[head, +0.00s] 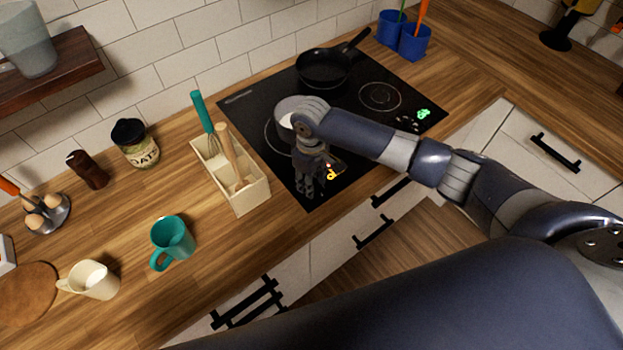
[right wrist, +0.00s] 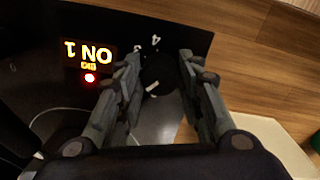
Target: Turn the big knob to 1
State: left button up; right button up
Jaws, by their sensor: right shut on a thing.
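The big knob (right wrist: 158,72) is black and round with a white pointer mark, seen between my fingers in the right wrist view. The mark lies on its lower-left side there. White digits stand around the knob's far edge; a 4 is readable. Next to it a lit display (right wrist: 88,54) reads ON 1, upside down in this view, with a red light below. My right gripper (right wrist: 159,60) is shut on the knob, one finger on each side. In the head view my right gripper (head: 308,187) points down at the cooktop's front left corner, hiding the knob. My left gripper is not visible.
The black cooktop (head: 350,125) carries a pot (head: 287,108) close behind my right gripper and a frying pan (head: 325,68). A utensil box (head: 245,195) stands just left of the cooktop. A teal mug (head: 173,240) and cream mug (head: 92,281) stand farther left.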

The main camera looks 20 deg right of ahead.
jog(key=o, duration=1.1)
jog(key=shift+c, duration=0.2)
notch_tip(320, 180, up, 12)
